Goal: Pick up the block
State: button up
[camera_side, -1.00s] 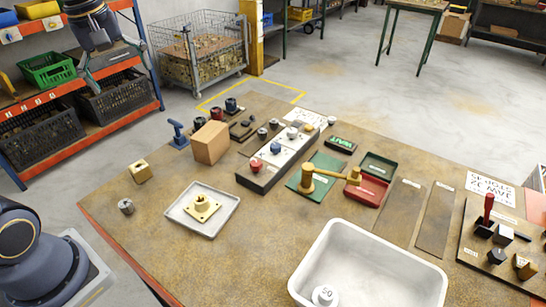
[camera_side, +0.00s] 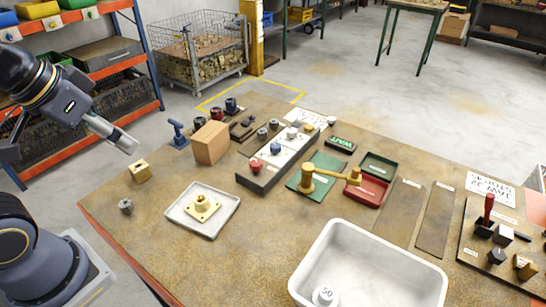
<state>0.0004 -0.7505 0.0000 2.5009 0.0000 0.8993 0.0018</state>
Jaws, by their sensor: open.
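A small brass block (camera_side: 139,171) stands near the left edge of the brown worktable, with its upper part tilted to view. My gripper (camera_side: 72,148) hangs at the upper left, above and to the left of the block, apart from it. One pale grey finger reaches down right toward the block in the picture, and a dark part shows at the left frame edge. The gripper is open and appears empty. Part of it is cut off by the frame.
A grey knurled piece (camera_side: 125,207) stands in front of the block. A pale tray (camera_side: 175,212) holding a brass flanged part (camera_side: 201,206) lies to the right. A brown box (camera_side: 210,143) stands behind. A white bin (camera_side: 425,275) is at the front.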

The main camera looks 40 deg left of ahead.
dwell(0.3)
jog(key=n+g, duration=0.4)
jog(key=n, duration=3.1)
send_over(138, 166)
jog(key=s, duration=0.1)
notch_tip(138, 166, down, 21)
jog(key=shift+r, duration=0.1)
jog(key=shift+w+f, duration=0.2)
jog(key=shift+f, duration=0.8)
jog(key=shift+w+f, duration=0.15)
jog(key=shift+f, duration=0.85)
jog(key=shift+w+f, duration=0.2)
jog(key=shift+f, duration=0.8)
grip_shut()
